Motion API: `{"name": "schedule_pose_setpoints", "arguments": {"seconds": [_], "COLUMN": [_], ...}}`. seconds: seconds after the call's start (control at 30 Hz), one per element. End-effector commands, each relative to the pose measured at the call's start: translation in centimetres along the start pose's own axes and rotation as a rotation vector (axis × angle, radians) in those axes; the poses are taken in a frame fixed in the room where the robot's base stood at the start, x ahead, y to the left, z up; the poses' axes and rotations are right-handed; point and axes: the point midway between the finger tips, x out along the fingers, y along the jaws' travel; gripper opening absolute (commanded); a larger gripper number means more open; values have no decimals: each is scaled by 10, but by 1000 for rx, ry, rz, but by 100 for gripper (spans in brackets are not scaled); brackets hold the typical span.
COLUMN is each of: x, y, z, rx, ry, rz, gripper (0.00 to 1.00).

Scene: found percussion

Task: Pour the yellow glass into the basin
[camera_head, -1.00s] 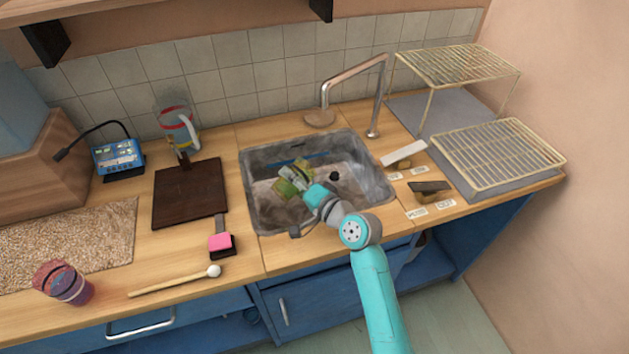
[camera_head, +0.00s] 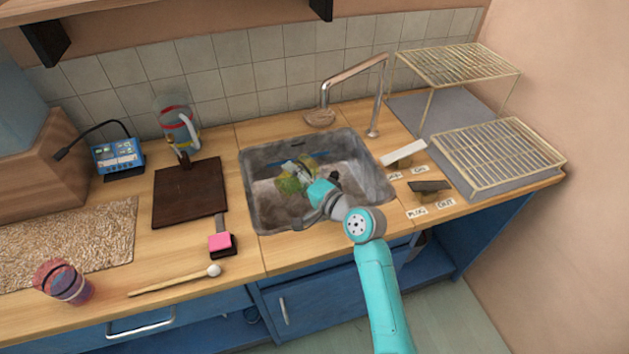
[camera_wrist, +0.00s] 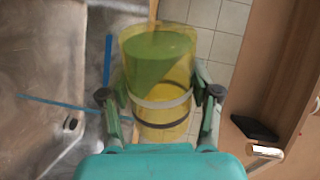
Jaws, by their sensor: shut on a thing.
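My gripper (camera_wrist: 160,100) is shut on the yellow glass (camera_wrist: 158,68), with a finger on each side of it. The glass is see-through yellow with a pale band and a dark band, and a green area fills much of its far part. In the head view the glass (camera_head: 291,184) is over the basin and looks tilted; its exact angle and how much it holds are hard to tell. The basin (camera_head: 257,208) is a worn grey sink set in the counter. In the wrist view the basin (camera_wrist: 40,60) lies left of the glass.
The tap (camera_head: 352,72) arches behind the basin. Two small rocker blocks (camera_head: 402,152) (camera_head: 430,187) with labels stand at its right, beside a wire rack (camera_head: 497,155). At left are a dark board (camera_head: 188,193), a pink-faced block (camera_head: 220,243), a mallet (camera_head: 175,281) and a purple glass (camera_head: 62,282).

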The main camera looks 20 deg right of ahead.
Motion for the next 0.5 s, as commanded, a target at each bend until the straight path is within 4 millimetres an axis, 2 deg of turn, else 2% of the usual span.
{"name": "schedule_pose_setpoints", "arguments": {"seconds": [0.5], "x": [0], "y": [-4], "z": [-2], "rx": [56], "ry": [-7], "rz": [-2], "gripper": [11]}}
